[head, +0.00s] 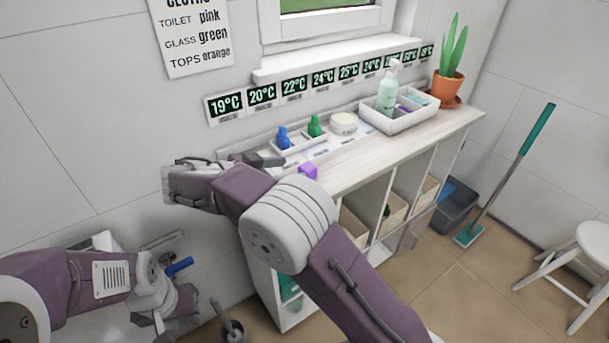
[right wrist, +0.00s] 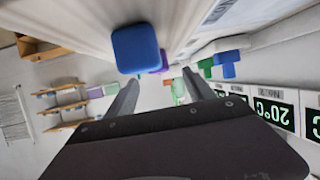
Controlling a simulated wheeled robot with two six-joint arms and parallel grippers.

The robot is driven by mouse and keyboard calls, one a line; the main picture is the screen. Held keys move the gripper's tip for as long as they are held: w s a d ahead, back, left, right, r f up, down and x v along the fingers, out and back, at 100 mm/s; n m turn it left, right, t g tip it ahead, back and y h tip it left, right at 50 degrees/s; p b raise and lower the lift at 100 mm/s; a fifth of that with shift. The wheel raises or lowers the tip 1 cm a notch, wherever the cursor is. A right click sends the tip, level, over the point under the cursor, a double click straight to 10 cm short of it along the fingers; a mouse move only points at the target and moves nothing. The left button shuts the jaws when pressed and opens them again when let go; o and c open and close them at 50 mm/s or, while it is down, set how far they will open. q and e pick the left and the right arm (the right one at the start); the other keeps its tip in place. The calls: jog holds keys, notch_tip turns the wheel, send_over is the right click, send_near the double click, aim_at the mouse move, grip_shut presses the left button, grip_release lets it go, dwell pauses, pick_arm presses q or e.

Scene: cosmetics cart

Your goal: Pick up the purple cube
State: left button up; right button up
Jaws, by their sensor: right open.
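The purple cube (head: 308,171) sits on the light wooden cart top (head: 350,172) near its front edge. In the right wrist view a purple patch (right wrist: 165,62), probably this cube, shows partly behind a blue block (right wrist: 136,49). My right gripper (head: 268,161) is over the left end of the cart top, left of the purple cube. Its two fingers (right wrist: 160,88) are apart with nothing held between them, and the blue block is just beyond one fingertip. My left gripper (head: 178,298) is low at the left, away from the cart; its fingers are unclear.
Temperature cards line the wall.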

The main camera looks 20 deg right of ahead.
aim_at(310, 164)
jog(key=shift+s+x, duration=0.2)
jog(key=shift+x, duration=0.85)
jog(key=x, duration=0.5)
jog(key=shift+w+d+b, duration=0.15)
jog(key=shift+b, duration=0.25)
grip_shut()
jog(key=shift+r, duration=0.15)
jog(key=shift+r, duration=0.3)
jog(key=r, duration=0.4)
jog(key=shift+d+p, duration=0.2)
jog(key=shift+p, duration=0.2)
jog(key=s+d+r, duration=0.6)
jog(key=d, duration=0.3)
jog(key=shift+s+r, duration=0.15)
jog(key=shift+s, duration=0.1)
